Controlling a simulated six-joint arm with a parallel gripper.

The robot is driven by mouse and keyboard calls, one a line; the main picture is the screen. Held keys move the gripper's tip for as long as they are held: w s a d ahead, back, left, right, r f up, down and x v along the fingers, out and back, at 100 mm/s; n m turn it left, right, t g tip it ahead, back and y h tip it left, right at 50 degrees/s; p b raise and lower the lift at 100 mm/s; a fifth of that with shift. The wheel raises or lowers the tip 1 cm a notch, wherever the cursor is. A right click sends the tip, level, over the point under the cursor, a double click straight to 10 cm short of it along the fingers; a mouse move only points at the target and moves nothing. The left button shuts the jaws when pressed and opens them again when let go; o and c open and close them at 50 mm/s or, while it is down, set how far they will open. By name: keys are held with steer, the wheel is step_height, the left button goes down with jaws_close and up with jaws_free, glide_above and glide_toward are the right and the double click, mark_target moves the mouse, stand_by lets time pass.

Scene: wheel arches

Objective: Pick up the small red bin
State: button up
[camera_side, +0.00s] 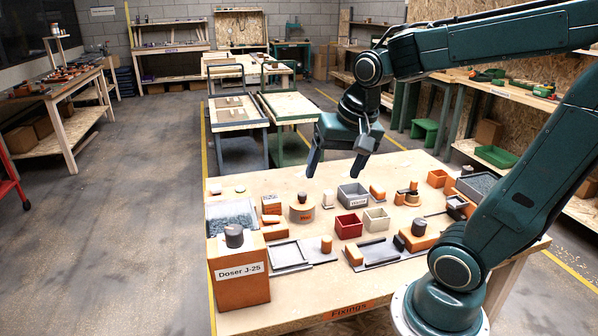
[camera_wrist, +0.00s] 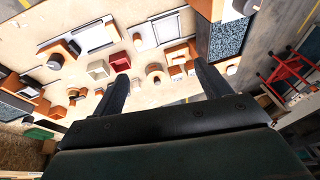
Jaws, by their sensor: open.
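The small red bin (camera_side: 349,226) is an open square box on the wooden table (camera_side: 300,318), near its middle. In the side view it stands just in front of a grey bin (camera_side: 353,195) and left of a cream bin (camera_side: 376,219). The red bin also shows in the wrist view (camera_wrist: 120,62), just beyond the tip of the left finger, with the cream bin (camera_wrist: 97,70) beside it. My gripper (camera_side: 337,172) is open and empty, above the back part of the table. Its two dark fingers also show in the wrist view (camera_wrist: 160,80).
Grey trays (camera_side: 289,254) and small orange blocks lie in front. A tall orange box labelled Doser J-25 (camera_side: 238,275) stands at the front left corner.

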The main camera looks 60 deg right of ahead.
steer(key=w+d+f+m+g, duration=0.1)
steer(key=w+d+f+m, duration=0.15)
steer(key=d+m, duration=0.25)
steer(key=w+d+f+m+g, duration=0.1)
steer(key=d+f+m, duration=0.3)
steer(key=d, duration=0.2)
steer(key=m+g+y, duration=0.1)
steer(key=m, duration=0.8)
glide_above(349, 221)
steer(key=s+a, duration=0.1)
steer(key=a, duration=0.1)
step_height(349, 221, down, 8)
steer(key=shift+a, duration=0.2)
steer(key=shift+f, duration=0.1)
steer(key=shift+f, duration=4.15)
steer(key=shift+f, duration=0.15)
steer(key=shift+w+a+f, duration=0.1)
steer(key=shift+f, duration=2.35)
steer(key=shift+c, duration=0.3)
steer(key=c, duration=1)
